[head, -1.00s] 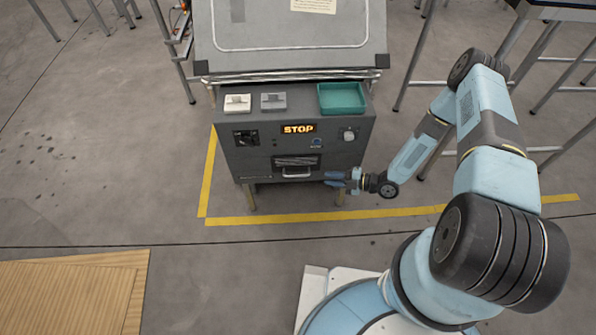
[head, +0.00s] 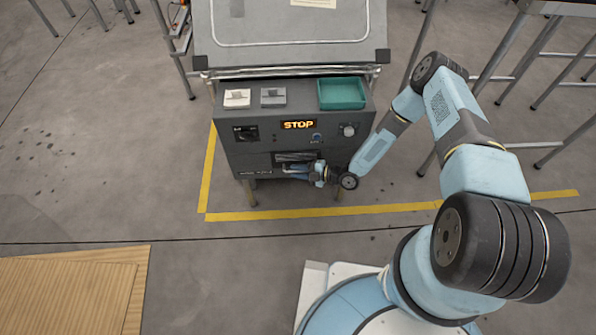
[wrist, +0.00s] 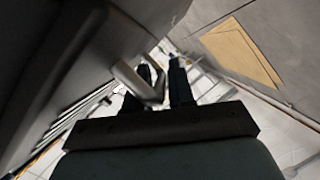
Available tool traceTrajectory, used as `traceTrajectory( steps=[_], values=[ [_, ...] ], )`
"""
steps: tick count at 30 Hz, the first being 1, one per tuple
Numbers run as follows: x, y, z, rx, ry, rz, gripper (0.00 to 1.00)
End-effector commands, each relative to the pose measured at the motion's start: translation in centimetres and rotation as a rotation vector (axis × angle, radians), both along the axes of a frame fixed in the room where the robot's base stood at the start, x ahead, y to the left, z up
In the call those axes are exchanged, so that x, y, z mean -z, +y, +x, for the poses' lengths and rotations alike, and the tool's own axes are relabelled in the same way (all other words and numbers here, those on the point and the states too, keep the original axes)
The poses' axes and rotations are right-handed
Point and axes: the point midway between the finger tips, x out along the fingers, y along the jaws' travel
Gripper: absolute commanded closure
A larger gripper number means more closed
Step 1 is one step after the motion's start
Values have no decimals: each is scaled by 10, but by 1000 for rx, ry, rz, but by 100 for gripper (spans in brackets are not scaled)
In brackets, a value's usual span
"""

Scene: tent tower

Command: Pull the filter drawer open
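The filter drawer (head: 283,157) is in the lower front of the grey machine, with a dark slatted panel, and looks shut. Its pale handle showed below that panel and is now mostly hidden behind my gripper (head: 290,171) in the head view. In the wrist view a grey handle bar (wrist: 132,78) runs slantwise beside the left finger of my gripper (wrist: 163,82). The two dark fingers stand apart with a gap between them. I cannot tell whether the bar lies between them or just in front of the left one.
The machine (head: 235,163) has a lit STOP display (head: 299,125), a knob and a switch on its front. A teal tray (head: 341,107) and two small blocks sit on top. Yellow floor tape (head: 300,215) runs in front. A wooden board (head: 75,295) lies front left.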

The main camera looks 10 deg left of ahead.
Motion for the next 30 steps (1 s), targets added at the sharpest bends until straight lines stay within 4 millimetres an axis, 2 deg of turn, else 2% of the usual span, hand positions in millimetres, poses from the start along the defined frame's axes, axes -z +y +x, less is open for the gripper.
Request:
traceTrajectory(
  steps=[8, 15, 30],
  values=[
    [0, 1, 0, 0, 0, 0, 78],
    [0, 0, 0, 1, 0, -1, 100],
    [1, -3, -1, 4, 1, -2, 100]
  ],
)
